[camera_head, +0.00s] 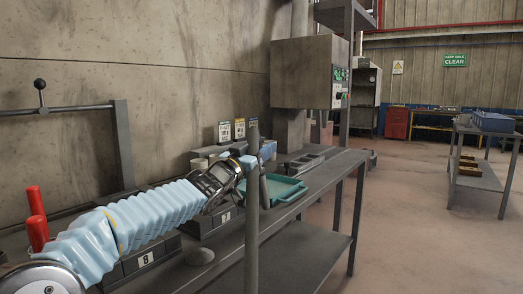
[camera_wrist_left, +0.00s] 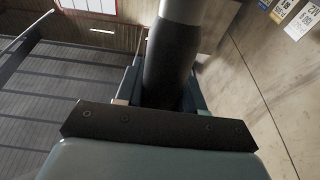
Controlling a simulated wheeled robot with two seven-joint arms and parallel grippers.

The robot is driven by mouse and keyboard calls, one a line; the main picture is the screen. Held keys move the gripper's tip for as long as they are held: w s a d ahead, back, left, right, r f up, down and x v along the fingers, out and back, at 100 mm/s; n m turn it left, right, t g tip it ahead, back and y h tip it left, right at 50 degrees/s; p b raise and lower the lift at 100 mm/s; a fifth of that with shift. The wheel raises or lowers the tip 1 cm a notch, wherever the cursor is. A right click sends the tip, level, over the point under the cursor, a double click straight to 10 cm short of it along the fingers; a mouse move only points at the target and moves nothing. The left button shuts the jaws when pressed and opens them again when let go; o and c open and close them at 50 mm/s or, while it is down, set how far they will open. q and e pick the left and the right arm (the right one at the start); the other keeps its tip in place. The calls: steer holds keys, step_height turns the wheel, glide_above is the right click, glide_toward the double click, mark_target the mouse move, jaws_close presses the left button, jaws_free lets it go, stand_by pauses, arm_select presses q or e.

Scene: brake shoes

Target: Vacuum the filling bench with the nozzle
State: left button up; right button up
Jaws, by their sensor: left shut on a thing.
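My left arm in its pale blue sleeve reaches in from the left over the filling bench (camera_head: 322,178). My left gripper (camera_head: 267,150) is above the bench, partly hidden behind an upright grey post (camera_head: 252,220). In the left wrist view, it is shut around a dark cylinder with a lighter metal tube, which seems to be the nozzle (camera_wrist_left: 170,65). In the head view, a dark slanted piece (camera_head: 264,190), probably the nozzle's lower part, hangs beneath the fingers. Whether its end touches the bench is hard to tell. My right gripper is not in view.
A green tray (camera_head: 287,190) lies on the bench just right of the post. Dark numbered blocks (camera_head: 145,262) line the bench at left, beside red cylinders (camera_head: 37,232). A grey machine cabinet (camera_head: 302,72) stands behind. Open floor lies right, before another table (camera_head: 475,178).

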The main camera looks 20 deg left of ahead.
arm_select(q)
steer(key=shift+r+v, duration=0.15)
steer(key=shift+v, duration=0.55)
steer(key=shift+r+v, duration=0.2)
steer(key=shift+v, duration=0.5)
steer(key=shift+s+a+r, duration=0.1)
steer(key=shift+s+a, duration=0.15)
steer(key=shift+s, duration=0.5)
steer(key=shift+s+a+f, duration=0.1)
steer(key=shift+s+a, duration=0.2)
steer(key=shift+s, duration=0.45)
steer(key=shift+s+a+r, duration=0.1)
steer(key=shift+s+a, duration=0.15)
steer(key=shift+s, duration=0.5)
steer(key=p, duration=0.3)
glide_toward(252, 147)
steer(key=shift+s+a+r, duration=0.7)
steer(key=shift+s+a, duration=0.25)
steer(key=shift+s, duration=1.25)
steer(key=shift+r+v, duration=0.2)
steer(key=shift+v, duration=0.75)
steer(key=shift+r+v, duration=0.15)
steer(key=shift+v, duration=0.8)
steer(key=shift+r+v, duration=0.2)
steer(key=shift+v, duration=0.7)
steer(key=shift+s, duration=0.15)
